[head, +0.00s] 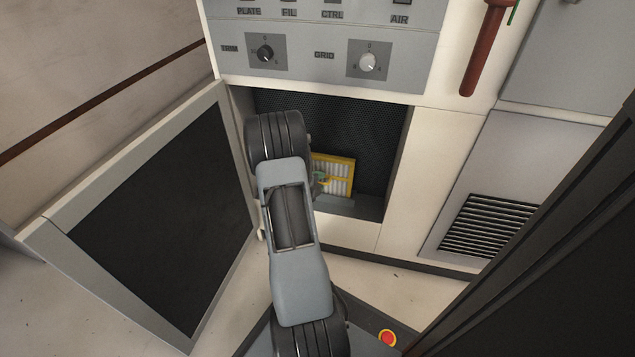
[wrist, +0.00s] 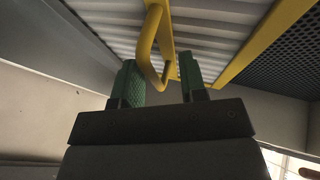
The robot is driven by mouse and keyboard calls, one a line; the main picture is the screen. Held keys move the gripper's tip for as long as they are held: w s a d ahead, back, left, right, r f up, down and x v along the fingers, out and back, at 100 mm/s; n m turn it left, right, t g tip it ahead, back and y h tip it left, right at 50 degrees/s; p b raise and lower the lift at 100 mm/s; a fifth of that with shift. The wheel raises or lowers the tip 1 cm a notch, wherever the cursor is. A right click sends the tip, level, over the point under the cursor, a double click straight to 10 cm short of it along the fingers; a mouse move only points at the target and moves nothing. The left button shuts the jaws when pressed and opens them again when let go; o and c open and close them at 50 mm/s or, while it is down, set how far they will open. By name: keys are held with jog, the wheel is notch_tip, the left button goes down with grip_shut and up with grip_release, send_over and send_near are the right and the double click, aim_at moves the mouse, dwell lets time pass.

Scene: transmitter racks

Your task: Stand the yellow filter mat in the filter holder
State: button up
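The yellow filter mat (head: 345,160), a yellow frame with white pleats, is inside the open lower bay of the cabinet in the head view. It looks roughly upright. In the wrist view its pleats (wrist: 225,35) and yellow handle (wrist: 145,50) fill the top. My gripper (head: 320,184) is at the front of the mat. Its green fingers (wrist: 162,84) are apart on either side of the handle, with a gap showing between them. A grey ledge (head: 355,207), perhaps the filter holder, lies below the mat. My arm hides the bay's left part, and the mat's lower edge contact is unclear.
The cabinet door (head: 150,215) stands open at the left. A control panel with knobs (head: 367,62) is above the bay. A red-handled tool (head: 482,50) hangs at the upper right. A perforated dark wall (head: 375,130) backs the bay.

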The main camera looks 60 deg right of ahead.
jog(key=p+v, duration=0.5)
jog(key=v, duration=0.8)
jog(key=shift+a+r, duration=0.15)
jog(key=shift+a, duration=0.2)
jog(key=shift+w, duration=0.1)
